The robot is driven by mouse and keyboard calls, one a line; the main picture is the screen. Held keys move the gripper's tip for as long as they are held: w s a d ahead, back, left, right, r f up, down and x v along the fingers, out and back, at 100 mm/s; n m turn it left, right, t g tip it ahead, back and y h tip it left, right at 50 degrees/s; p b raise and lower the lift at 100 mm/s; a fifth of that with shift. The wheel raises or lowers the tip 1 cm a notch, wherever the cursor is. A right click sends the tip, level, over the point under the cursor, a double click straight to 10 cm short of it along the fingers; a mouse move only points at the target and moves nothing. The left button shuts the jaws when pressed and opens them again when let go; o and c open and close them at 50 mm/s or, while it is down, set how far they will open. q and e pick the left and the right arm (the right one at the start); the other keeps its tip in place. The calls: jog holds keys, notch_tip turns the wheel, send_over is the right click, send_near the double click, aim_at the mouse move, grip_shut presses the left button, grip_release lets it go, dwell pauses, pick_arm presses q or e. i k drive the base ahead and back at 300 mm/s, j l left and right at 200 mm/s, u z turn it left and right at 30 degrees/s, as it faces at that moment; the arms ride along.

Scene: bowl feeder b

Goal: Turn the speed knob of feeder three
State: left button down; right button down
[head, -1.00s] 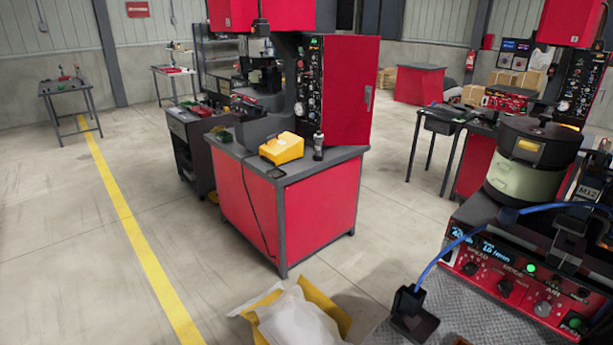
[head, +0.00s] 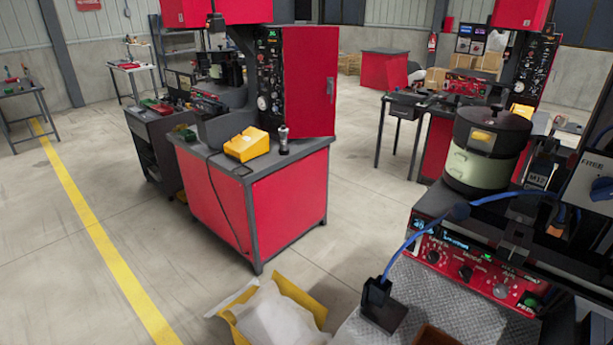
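A bowl feeder (head: 481,155) with a dark top and a pale green lower band stands at the right. Below it is a red control panel (head: 473,268) with a small lit display, several dark knobs and a green lit button. A dark knob (head: 466,272) sits near the panel's middle; its label is too small to read. I cannot tell which feeder number this is. A blue cable (head: 420,236) runs across the panel's left side to a black block (head: 379,306). Neither of my grippers shows in the head view.
A red press cabinet (head: 287,208) carrying a yellow box (head: 247,146) stands in the middle. A yellow bin with a white bag (head: 275,318) is at the bottom. Floor at the left is open.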

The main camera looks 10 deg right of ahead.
aim_at(433, 257)
jog(key=z, duration=1.25)
